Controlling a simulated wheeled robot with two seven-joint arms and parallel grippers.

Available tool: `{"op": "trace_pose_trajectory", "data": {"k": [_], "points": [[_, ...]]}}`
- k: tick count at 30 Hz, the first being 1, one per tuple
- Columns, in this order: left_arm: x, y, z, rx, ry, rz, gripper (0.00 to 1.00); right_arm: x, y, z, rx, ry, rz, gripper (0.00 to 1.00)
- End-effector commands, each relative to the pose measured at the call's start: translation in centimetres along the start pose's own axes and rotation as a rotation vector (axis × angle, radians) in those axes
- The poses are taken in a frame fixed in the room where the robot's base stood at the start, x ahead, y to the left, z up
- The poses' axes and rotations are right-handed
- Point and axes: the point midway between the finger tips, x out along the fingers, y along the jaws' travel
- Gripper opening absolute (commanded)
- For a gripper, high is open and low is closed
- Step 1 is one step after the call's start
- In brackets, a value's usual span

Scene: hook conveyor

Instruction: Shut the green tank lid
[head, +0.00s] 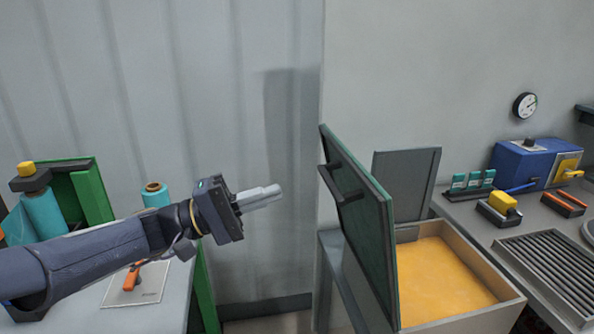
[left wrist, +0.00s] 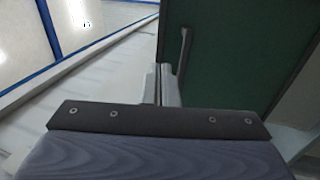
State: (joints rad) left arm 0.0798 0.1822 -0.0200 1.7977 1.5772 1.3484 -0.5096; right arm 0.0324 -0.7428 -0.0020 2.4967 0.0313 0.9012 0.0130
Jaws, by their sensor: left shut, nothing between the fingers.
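The green tank lid (head: 365,225) stands open, close to upright, along the left side of the tank. A dark bar handle (head: 341,184) sits on its left-facing side. The tank (head: 484,315) is a pale box holding orange-yellow contents. My left gripper (head: 277,192) is shut and empty, to the left of the lid and apart from it, at about the handle's height. In the left wrist view the lid (left wrist: 225,65) fills the upper right, with its handle (left wrist: 184,48) just beyond the fingertips (left wrist: 160,75). My right gripper is not in view.
A grey panel (head: 405,180) stands behind the tank. Right of it, a bench holds a blue box (head: 530,162), a yellow-topped block (head: 502,204) and a dark grate (head: 555,265). At left, a table carries teal rolls (head: 155,195) and an orange-handled tool (head: 133,278).

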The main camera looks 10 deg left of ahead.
Motion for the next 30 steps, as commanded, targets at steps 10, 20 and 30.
{"op": "trace_pose_trajectory", "data": {"k": [10,20,30], "points": [[7.2,0.1,0.2,-0.005,-0.007,-0.002,0.00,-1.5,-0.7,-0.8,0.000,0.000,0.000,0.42],[12.2,0.0,0.2,-0.003,-0.003,-0.004,0.00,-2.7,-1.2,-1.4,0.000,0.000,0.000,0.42],[13.1,-0.2,0.1,-0.002,-0.001,-0.003,0.00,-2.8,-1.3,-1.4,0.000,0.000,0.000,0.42]]}}
